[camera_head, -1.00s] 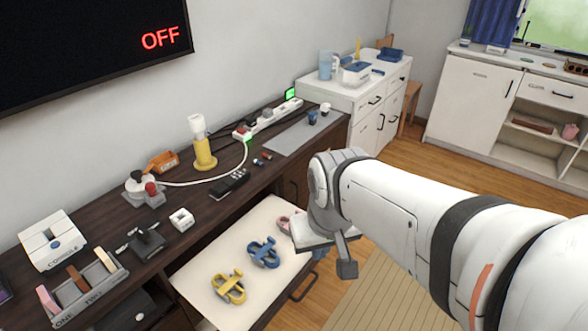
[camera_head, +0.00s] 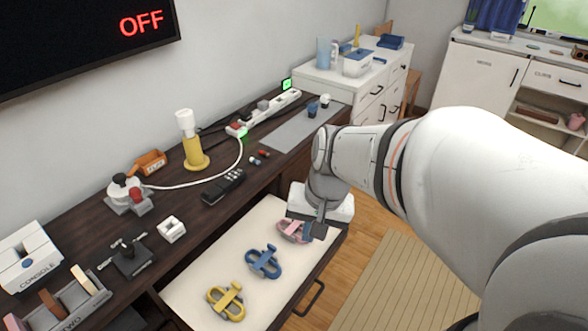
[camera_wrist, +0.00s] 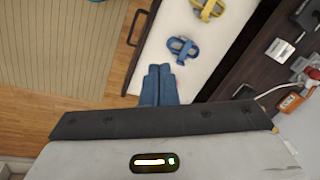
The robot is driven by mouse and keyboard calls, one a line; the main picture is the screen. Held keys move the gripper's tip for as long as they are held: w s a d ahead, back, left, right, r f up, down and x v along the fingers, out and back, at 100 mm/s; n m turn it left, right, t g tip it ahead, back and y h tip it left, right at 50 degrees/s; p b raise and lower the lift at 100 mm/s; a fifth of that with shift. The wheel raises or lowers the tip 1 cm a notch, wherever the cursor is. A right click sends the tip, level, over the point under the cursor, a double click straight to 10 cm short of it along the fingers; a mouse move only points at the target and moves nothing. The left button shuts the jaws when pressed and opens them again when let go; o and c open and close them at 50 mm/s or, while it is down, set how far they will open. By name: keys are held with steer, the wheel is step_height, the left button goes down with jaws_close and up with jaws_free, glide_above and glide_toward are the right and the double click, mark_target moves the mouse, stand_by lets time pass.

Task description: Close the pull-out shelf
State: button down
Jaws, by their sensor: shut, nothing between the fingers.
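The pull-out shelf (camera_head: 195,272) is a cream board with a dark front edge, sticking out from under the dark desk. It also shows in the wrist view (camera_wrist: 165,25). Its black handle (camera_head: 310,298) is on the front edge, also in the wrist view (camera_wrist: 134,28). My gripper (camera_head: 319,231) appears over the shelf's far end, beside the pink clamp. In the wrist view its blue fingers (camera_wrist: 158,70) are together and empty, overlapping the shelf near its front edge. I cannot tell whether they touch it.
A yellow clamp (camera_head: 227,300), a blue clamp (camera_head: 263,262) and a pink clamp (camera_head: 293,231) lie on the shelf. The desk (camera_head: 85,230) carries a remote (camera_head: 223,187) and a yellow lamp (camera_head: 194,155). Open floor with a striped rug (camera_head: 385,280) lies in front.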

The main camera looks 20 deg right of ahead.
steer(key=w+d+f+m+t+y+b, duration=0.25)
steer(key=d+f+m+b, duration=0.45)
steer(key=d+f+m, duration=0.6)
steer(key=w+d+f+m+t+y+b, duration=0.1)
steer(key=w+d+f+m+t+b, duration=0.35)
steer(key=d+f+m, duration=0.85)
steer(key=n+g+b, duration=0.1)
steer(key=n+b, duration=0.1)
steer(key=b, duration=0.4)
glide_toward(333, 252)
steer(key=shift+x, duration=2.9)
steer(key=shift+w+r, duration=0.1)
